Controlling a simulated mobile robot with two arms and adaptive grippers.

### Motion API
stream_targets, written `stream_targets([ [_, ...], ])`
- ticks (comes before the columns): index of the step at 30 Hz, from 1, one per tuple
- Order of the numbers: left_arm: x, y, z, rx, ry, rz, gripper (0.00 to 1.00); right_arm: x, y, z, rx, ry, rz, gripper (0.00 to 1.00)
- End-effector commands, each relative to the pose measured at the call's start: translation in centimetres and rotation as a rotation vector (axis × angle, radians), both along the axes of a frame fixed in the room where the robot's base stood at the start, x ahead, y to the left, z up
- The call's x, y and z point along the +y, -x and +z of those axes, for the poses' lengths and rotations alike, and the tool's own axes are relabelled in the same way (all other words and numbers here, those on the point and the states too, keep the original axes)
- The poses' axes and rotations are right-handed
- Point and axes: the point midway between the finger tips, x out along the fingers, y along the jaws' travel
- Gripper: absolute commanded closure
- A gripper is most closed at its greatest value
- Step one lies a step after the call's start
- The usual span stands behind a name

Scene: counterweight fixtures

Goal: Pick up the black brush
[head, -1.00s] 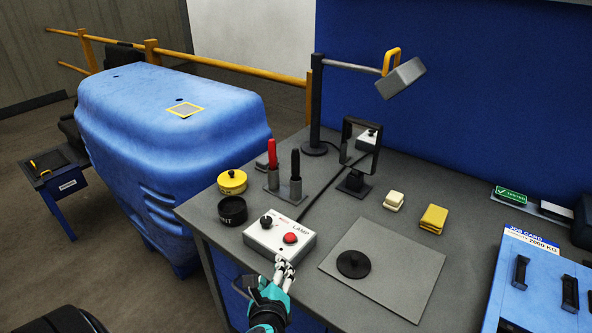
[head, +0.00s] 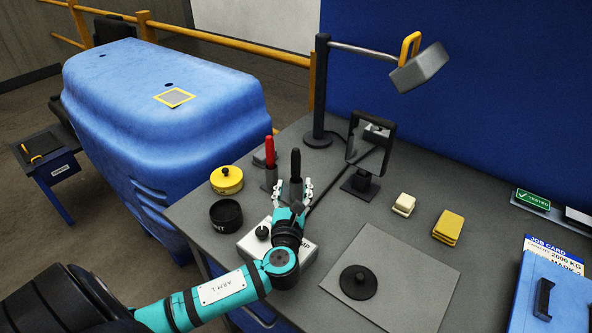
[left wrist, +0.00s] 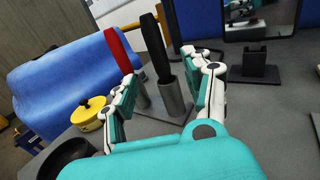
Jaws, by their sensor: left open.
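The black brush (head: 295,163) stands upright in a grey metal cup of a two-cup holder on the table. It also shows in the left wrist view (left wrist: 157,48), where its lower end is inside the cup (left wrist: 171,98). A red brush (head: 270,151) stands in the other cup, to its left. My left gripper (head: 292,190) is open, with one finger on each side of the black brush and its cup. In the left wrist view my left gripper (left wrist: 163,88) shows a gap between the fingers and the brush. My right gripper is not in view.
A yellow tin (head: 226,181) and a black round dish (head: 226,216) stand left of the holder. The lamp control box (head: 252,243) lies under my left arm. A mirror on a stand (head: 368,150) and a lamp post (head: 319,90) stand behind, to the right.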

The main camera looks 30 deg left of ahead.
Motion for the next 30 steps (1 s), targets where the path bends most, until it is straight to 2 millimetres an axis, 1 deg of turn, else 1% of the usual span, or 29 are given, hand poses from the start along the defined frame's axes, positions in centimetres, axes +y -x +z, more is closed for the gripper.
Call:
stream_targets([
  [1,0.5,-0.9,0.3,-0.001,-0.003,0.002,0.48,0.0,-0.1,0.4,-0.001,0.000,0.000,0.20],
  [3,1.0,-1.8,0.2,-0.001,-0.002,0.001,0.48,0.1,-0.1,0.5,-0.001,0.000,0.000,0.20],
  [6,1.4,-2.7,0.1,0.000,0.001,0.000,0.48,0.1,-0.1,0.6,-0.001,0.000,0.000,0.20],
  [11,1.9,-3.5,0.2,0.000,0.001,0.001,0.48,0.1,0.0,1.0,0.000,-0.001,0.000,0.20],
  [16,3.3,-5.7,0.5,0.000,0.000,0.002,0.48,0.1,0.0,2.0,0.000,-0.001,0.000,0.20],
  [19,3.9,-6.8,0.3,0.000,0.001,0.002,0.48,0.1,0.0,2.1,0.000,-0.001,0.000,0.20],
  [22,4.2,-7.4,0.2,0.000,0.001,0.000,0.48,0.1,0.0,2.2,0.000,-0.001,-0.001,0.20],
  [29,4.2,-7.5,0.1,0.001,0.002,0.000,0.48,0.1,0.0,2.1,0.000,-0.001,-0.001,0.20],
  [30,4.2,-7.5,0.1,0.001,0.002,0.000,0.54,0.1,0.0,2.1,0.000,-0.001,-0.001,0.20],
])
